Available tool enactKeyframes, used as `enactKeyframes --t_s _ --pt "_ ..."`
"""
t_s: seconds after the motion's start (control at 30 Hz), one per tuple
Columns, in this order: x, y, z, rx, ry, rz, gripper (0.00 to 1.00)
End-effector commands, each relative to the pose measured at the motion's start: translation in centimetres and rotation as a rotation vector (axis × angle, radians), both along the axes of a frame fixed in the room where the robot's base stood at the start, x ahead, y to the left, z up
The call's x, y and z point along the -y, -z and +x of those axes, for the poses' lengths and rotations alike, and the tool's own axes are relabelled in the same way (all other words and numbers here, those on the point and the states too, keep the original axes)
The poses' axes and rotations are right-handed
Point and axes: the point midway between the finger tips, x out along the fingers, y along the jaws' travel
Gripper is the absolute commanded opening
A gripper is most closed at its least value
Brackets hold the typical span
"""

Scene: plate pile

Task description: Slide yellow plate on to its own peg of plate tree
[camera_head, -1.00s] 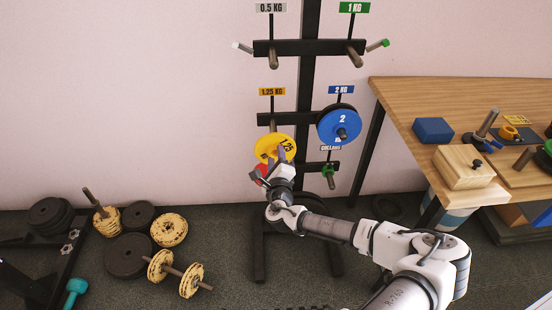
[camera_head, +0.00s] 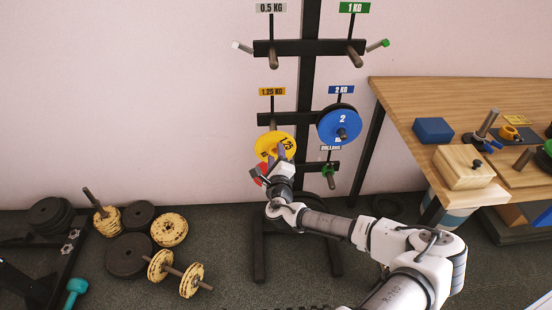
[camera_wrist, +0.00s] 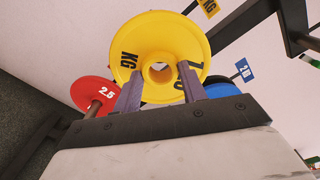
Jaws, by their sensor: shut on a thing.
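The yellow plate (camera_head: 265,146) is held up in front of the plate tree (camera_head: 306,75), just below the 1.25 KG label (camera_head: 272,92) and its peg (camera_head: 272,124). My gripper (camera_head: 281,156) is shut on the plate's lower right part. In the wrist view the plate (camera_wrist: 150,30) faces me, with one finger on each side below its hole, and my gripper (camera_wrist: 160,92) shows close. The plate looks apart from the peg and a little lower; whether hole and peg line up I cannot tell.
A blue 2 kg plate (camera_head: 328,127) hangs on the peg to the right. A red 2.5 plate (camera_wrist: 92,93) sits low on the left, partly behind my gripper. A wooden table (camera_head: 400,95) stands at the right. Weights and dumbbells (camera_head: 175,272) lie on the floor at left.

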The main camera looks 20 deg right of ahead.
Motion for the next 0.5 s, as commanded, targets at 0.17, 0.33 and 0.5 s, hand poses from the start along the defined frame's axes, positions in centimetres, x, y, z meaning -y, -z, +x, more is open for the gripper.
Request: enactKeyframes --t_s 0.17,0.33,0.5 --pt "0.2 -0.4 0.7 0.007 0.000 -0.003 0.01" --pt "0.4 -0.4 1.2 0.008 0.001 -0.003 0.01" --pt "0.5 -0.4 1.8 0.009 0.001 -0.005 0.01"
